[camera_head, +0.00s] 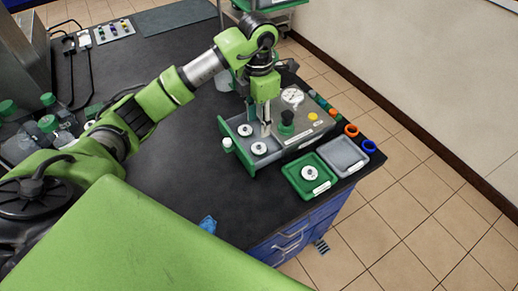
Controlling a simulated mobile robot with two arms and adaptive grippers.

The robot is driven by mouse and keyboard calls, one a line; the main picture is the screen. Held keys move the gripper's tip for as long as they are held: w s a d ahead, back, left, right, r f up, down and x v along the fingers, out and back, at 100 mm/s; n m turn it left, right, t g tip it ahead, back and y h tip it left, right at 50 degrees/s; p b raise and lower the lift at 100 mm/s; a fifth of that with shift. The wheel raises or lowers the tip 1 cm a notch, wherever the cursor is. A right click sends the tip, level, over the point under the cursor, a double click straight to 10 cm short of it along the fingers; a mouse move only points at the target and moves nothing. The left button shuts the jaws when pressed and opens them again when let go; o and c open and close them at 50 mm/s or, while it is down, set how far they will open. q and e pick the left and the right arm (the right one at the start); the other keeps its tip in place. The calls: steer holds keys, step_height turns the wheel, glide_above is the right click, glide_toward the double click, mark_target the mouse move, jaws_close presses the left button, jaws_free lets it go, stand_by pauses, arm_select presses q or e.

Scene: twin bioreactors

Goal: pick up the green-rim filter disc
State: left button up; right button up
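Two small white discs with dark centres, a rear one (245,130) and a front one (259,148), lie in the open green-edged drawer (233,143) of a grey device. A third white disc (309,173) lies in the green tray (297,184) to the right. The rims are too small for me to tell which disc is the green-rim one. My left gripper (266,131) points down over the drawer, just right of the two discs. Its fingertips look close together, and I cannot tell their gap. My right gripper is out of view.
The grey device (318,127) carries a gauge (292,96), a dark green knob (287,119) and a yellow button (313,116). A grey tray (343,157), an orange ring (351,130) and a blue ring (369,146) sit near the right table edge. The middle of the black table (185,165) is clear.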

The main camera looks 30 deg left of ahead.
arm_select(q)
glide_above(259, 146)
step_height(259, 146, down, 4)
steer(key=shift+a+f+p, duration=0.1)
steer(key=shift+f+p, duration=0.1)
steer(key=shift+p, duration=0.2)
steer(key=shift+f, duration=0.45)
step_height(259, 146, down, 4)
steer(key=p, duration=0.2)
steer(key=shift+s+f+p, duration=0.1)
steer(key=shift+f+p, duration=0.05)
steer(key=shift+p, duration=0.2)
steer(key=shift+f, duration=0.35)
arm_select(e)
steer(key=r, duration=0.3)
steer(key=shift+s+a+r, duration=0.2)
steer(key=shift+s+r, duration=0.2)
arm_select(q)
steer(key=c, duration=0.5)
